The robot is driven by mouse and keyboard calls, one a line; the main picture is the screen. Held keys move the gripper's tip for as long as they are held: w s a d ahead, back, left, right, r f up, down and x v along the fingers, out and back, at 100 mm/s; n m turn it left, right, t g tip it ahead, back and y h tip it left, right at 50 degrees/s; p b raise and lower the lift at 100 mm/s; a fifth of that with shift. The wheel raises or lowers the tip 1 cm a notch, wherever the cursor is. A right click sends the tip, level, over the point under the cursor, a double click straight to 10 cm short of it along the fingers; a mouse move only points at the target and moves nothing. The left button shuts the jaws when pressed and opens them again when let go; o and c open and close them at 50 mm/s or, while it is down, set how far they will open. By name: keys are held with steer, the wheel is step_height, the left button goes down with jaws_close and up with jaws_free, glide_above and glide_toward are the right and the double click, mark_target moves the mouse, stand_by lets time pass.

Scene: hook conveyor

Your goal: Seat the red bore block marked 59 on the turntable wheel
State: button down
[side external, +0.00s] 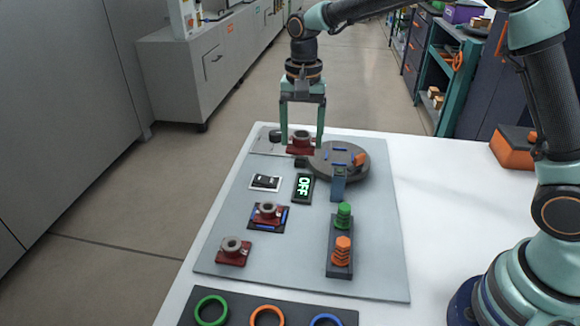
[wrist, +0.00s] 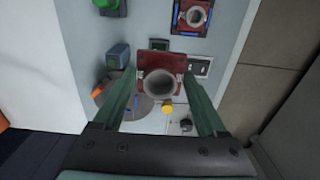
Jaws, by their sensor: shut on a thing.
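My gripper (side external: 303,140) is shut on a red bore block (side external: 300,150) with a grey ring-shaped bore on top. It holds the block at the far end of the board, beside the left edge of the turntable wheel (side external: 352,171). In the wrist view the red block (wrist: 153,58) sits between the fingers (wrist: 162,80), its bore facing the camera. Small pale marks show on its sides, but I cannot read a number. The round dark wheel (wrist: 113,103) lies partly hidden behind the block and left finger. The gap below the block is hard to judge.
A blue-grey post (side external: 338,187) stands before the wheel. Other red blocks sit on a blue-edged pad (side external: 267,215) and on the board (side external: 233,254). An OFF display (side external: 303,187), a switch (side external: 265,183) and a peg stand (side external: 338,262) are nearby. Coloured rings (side external: 267,316) lie in front.

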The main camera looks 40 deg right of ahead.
glide_toward(340, 158)
steer(key=shift+w+d, duration=0.1)
steer(key=shift+w, duration=0.1)
steer(key=shift+f, duration=2.55)
steer(key=shift+f, duration=0.75)
stand_by(1.0)
jaws_free()
steer(key=shift+s+f, duration=0.1)
step_height(340, 158, up, 7)
stand_by(1.0)
